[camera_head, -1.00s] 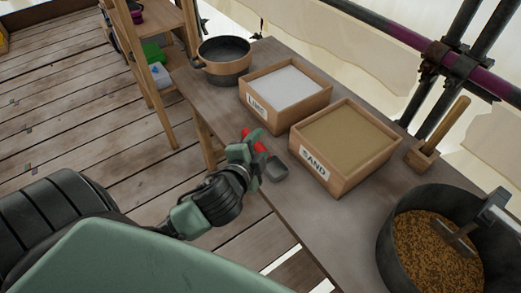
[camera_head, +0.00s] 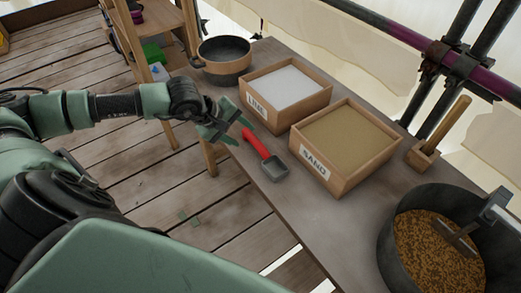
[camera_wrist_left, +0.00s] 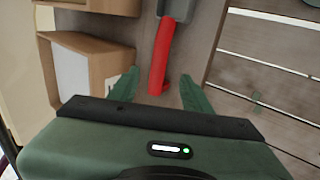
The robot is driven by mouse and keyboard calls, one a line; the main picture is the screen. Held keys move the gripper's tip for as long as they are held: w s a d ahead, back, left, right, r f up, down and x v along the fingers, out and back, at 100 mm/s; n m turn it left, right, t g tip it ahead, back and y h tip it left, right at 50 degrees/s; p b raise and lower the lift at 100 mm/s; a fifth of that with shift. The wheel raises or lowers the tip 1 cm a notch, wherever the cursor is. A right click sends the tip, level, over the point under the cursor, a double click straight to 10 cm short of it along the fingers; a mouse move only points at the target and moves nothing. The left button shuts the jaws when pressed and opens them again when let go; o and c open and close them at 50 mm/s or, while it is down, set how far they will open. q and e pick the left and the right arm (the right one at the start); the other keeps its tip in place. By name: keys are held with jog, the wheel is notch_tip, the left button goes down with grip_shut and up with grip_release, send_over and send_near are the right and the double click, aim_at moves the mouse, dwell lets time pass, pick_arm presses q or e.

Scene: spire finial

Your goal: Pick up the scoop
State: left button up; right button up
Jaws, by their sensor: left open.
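The scoop (camera_head: 257,145) has a red handle and a grey square pan, and lies on the table in front of the lime and sand boxes. Its pan points toward the lower right in the head view. My left gripper (camera_head: 232,124) is open and empty, just off the end of the red handle. In the left wrist view the handle (camera_wrist_left: 162,58) runs up the picture, with its near end between the open fingers (camera_wrist_left: 160,90), not gripped. The grey pan (camera_wrist_left: 176,9) is cut off at the top. My right gripper is not in view.
The lime box (camera_head: 285,88) and sand box (camera_head: 345,145) stand just behind the scoop. A pot (camera_head: 224,62) is at the table's far end, and a bucket of grainy mix (camera_head: 440,240) at the right. A wooden-handled tool (camera_head: 440,132) stands beside the sand box. The table's front edge is close to the scoop.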

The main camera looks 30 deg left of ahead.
aim_at(253, 141)
pick_arm(q)
jog(key=x, duration=0.2)
jog(key=b+x, duration=0.1)
jog(key=x, duration=0.3)
jog(key=shift+w+d+f+b, duration=0.1)
jog(key=shift+d+f+b, duration=0.2)
jog(key=shift+d+f, duration=0.05)
jog(key=shift+r, duration=0.1)
jog(key=shift+c, duration=0.3)
grip_shut()
